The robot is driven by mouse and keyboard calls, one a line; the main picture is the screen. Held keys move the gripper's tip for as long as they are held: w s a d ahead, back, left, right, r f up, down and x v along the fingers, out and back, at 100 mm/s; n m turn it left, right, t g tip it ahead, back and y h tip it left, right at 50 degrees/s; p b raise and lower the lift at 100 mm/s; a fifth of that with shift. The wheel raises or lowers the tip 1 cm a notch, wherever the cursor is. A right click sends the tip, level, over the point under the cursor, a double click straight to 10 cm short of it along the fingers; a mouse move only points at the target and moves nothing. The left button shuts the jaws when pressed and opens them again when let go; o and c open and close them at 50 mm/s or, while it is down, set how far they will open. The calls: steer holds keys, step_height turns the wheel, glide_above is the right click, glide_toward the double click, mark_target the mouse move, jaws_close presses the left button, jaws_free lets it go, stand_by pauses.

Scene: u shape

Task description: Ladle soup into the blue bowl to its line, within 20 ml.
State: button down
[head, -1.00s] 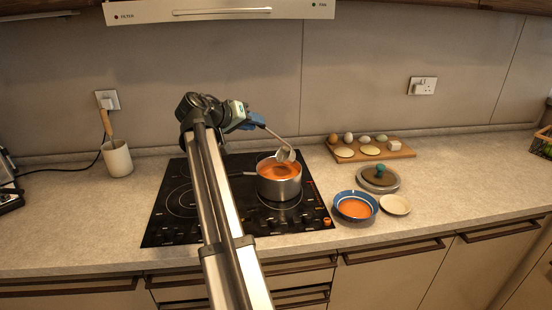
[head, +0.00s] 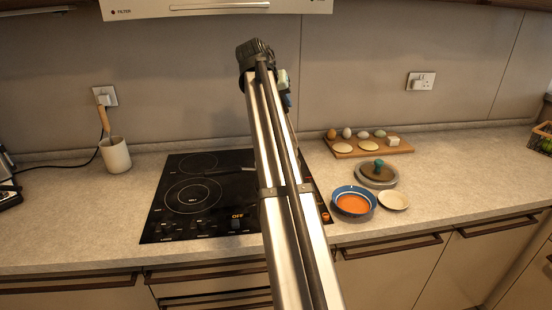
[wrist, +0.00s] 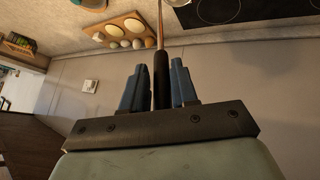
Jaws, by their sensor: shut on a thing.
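My gripper (wrist: 155,82) is shut on the dark handle of the ladle (wrist: 161,30) in the wrist view. The ladle runs away from the fingers to the top edge, where a pale rounded piece (wrist: 178,3) is cut off; I cannot tell whether it is the ladle's cup. In the head view my arm hides the ladle, most of the gripper and the soup pot, apart from what looks like its handle (head: 256,171).
The black hob (head: 190,195) lies left of and behind my arm. Right of it are a small cream dish (head: 393,200), a lid with a green knob (head: 377,174) and a board (head: 345,154) with eggs. A utensil crock (head: 116,155) stands at left. The front counter is clear.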

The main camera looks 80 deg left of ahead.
steer(key=w+a+r+g+h+p, duration=0.1)
steer(key=w+a+g, duration=0.3)
steer(key=w, duration=0.7)
steer(key=shift+w+a+m+h+p, duration=0.2)
steer(key=shift+a+m+h+p, duration=0.1)
steer(key=shift+a+h+p, duration=0.1)
